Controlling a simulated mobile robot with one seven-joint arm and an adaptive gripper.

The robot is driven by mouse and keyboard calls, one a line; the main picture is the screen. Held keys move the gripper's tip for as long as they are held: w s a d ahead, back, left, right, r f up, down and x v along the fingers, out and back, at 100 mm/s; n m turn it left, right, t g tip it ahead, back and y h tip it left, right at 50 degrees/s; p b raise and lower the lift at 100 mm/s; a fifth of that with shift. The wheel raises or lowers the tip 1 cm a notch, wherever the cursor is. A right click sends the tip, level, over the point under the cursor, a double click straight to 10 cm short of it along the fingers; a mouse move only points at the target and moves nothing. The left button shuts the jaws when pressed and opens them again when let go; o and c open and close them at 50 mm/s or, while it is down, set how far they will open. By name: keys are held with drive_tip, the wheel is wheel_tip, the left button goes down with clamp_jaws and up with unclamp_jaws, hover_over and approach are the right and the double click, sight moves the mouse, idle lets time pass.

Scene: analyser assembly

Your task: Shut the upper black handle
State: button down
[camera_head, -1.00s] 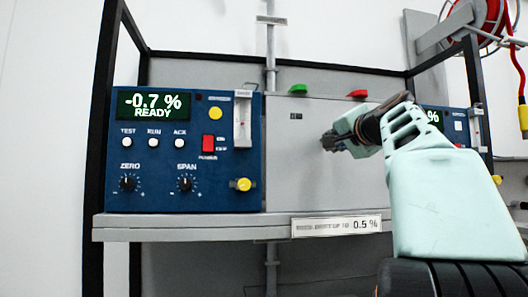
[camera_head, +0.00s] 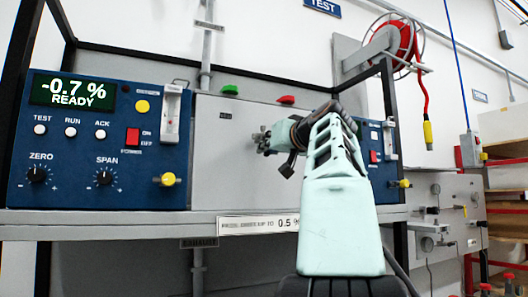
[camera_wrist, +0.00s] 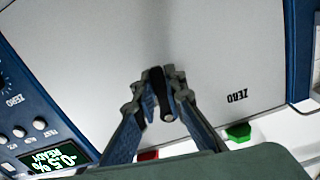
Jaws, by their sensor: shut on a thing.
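The upper black handle (camera_wrist: 164,104) is a short dark bar between my fingers in the wrist view, in front of a plain grey panel (camera_wrist: 90,45). My gripper (camera_wrist: 161,76) is shut on it, with one finger on each side. In the head view my gripper (camera_head: 262,140) is at the front of the grey panel (camera_head: 222,170), right of the blue analyser. The handle is hidden there by my fingers, and I cannot tell how it joins the panel.
Green (camera_head: 230,90) and red (camera_head: 285,99) pieces stand at the panel's top edge. A blue analyser (camera_head: 95,140) reading -0.7 % READY is on the left, another (camera_head: 375,135) behind my arm. The grey shelf (camera_head: 110,227) runs below. A red hose reel (camera_head: 398,45) hangs upper right.

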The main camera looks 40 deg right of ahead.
drive_tip(key=shift+d+n, duration=0.2)
drive_tip(key=shift+n, duration=0.4)
drive_tip(key=shift+s, duration=0.1)
drive_tip(key=c, duration=2)
unclamp_jaws()
drive_tip(key=shift+o, duration=0.2)
drive_tip(key=v, duration=1.2)
